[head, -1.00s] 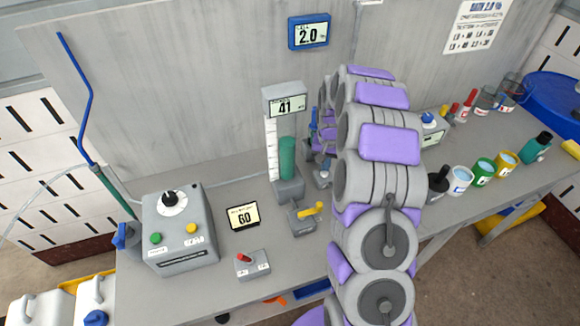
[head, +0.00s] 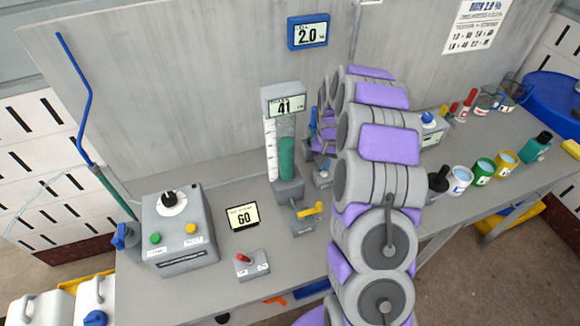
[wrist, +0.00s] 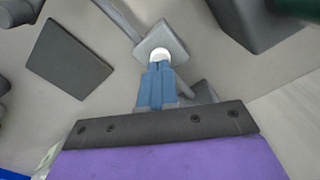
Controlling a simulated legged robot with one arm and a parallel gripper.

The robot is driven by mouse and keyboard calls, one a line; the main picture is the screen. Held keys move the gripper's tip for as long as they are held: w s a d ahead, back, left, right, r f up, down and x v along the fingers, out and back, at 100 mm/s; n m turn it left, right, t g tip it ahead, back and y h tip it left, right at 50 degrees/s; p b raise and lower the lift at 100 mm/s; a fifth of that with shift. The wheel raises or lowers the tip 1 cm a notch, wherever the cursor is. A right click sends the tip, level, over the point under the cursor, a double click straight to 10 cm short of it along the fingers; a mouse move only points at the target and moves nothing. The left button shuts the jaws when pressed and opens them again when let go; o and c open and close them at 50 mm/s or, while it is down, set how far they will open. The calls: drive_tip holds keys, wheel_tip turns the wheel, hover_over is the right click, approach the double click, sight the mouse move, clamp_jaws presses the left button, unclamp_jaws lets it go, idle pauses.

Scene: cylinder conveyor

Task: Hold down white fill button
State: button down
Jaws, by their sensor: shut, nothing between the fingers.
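The white button (wrist: 160,54) sits on a small grey box (wrist: 174,38) in the wrist view. My gripper (wrist: 157,68) has its blue fingers closed together with nothing between them. Their tips are at the button and cover part of it; they look in contact, but how far the button is pressed cannot be told. In the head view the small grey box (head: 323,181) stands just left of my arm, and the button's top is hidden. The measuring column (head: 287,187) beside it holds green content (head: 287,158), and its display (head: 285,106) reads 41.
A yellow-handled valve (head: 304,219) stands close in front of the column. A small display (head: 243,217) reads 60, and a red-lever box (head: 252,265) is in front. A grey control box (head: 180,230) is at left. Cups and bottles line the right side.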

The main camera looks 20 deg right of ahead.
drive_tip(key=shift+f, duration=1.05)
idle(0.4)
drive_tip(key=shift+r, duration=0.1)
idle(1.5)
drive_tip(key=shift+r+p, duration=1.25)
drive_tip(key=shift+r, duration=2.2)
